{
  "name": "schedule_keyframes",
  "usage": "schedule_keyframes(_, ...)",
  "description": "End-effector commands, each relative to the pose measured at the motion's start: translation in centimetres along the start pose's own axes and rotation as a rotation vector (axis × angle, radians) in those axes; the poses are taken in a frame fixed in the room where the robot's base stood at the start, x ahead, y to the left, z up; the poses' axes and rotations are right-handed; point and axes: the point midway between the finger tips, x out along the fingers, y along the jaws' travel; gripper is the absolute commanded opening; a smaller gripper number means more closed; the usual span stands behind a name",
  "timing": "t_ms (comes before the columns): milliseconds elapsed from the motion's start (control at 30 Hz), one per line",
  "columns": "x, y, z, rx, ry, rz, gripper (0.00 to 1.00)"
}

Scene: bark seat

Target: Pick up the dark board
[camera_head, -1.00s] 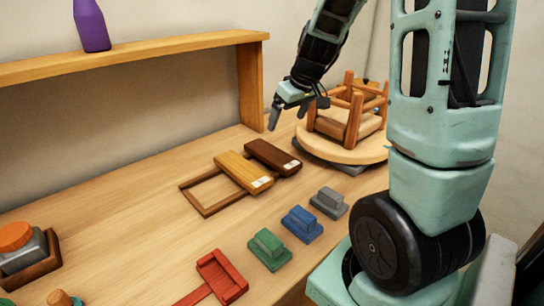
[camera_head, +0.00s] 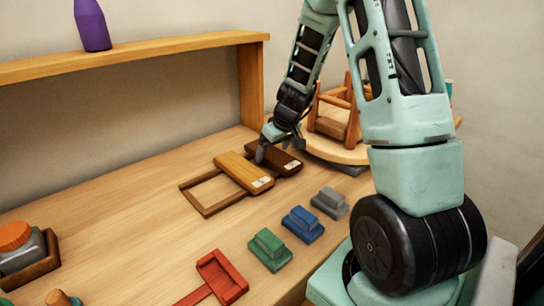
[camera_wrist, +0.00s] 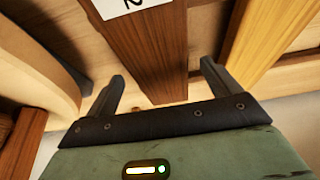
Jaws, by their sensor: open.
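The dark board (camera_head: 284,166) lies at the back right of a wooden frame on the table, beside a lighter yellow board (camera_head: 240,170). My gripper (camera_head: 279,150) is open just above the dark board and hides part of it. In the wrist view, the dark board (camera_wrist: 148,50) runs between the two open fingers (camera_wrist: 162,72) and carries a white label with a digit. The yellow board (camera_wrist: 275,40) lies to the right of the fingers there. I cannot tell whether the fingers touch the dark board.
The wooden frame (camera_head: 207,211) has an empty slot at left. An upturned stool (camera_head: 337,151) stands close behind on the right. Grey (camera_head: 329,203), blue (camera_head: 302,225) and green (camera_head: 270,250) blocks and a red holder (camera_head: 222,279) are in front. A shelf (camera_head: 130,53) is at the back.

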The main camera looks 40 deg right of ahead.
Motion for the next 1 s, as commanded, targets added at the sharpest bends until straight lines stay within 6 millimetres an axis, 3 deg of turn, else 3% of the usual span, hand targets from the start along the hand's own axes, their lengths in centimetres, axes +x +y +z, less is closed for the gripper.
schedule_keyframes(300, 0.7, 0.0, 0.0, 0.001, 0.001, 0.001, 0.89)
schedule_keyframes(367, 0.7, 0.0, 0.0, 0.001, 0.001, 0.001, 0.75)
schedule_keyframes(500, 0.7, 0.0, 0.0, 0.001, 0.001, 0.001, 0.36)
schedule_keyframes(800, 0.5, 0.0, -0.2, 0.0, 0.002, 0.001, 0.35)
schedule_keyframes(1000, -2.3, 0.0, -1.4, -0.004, 0.006, 0.003, 0.35)
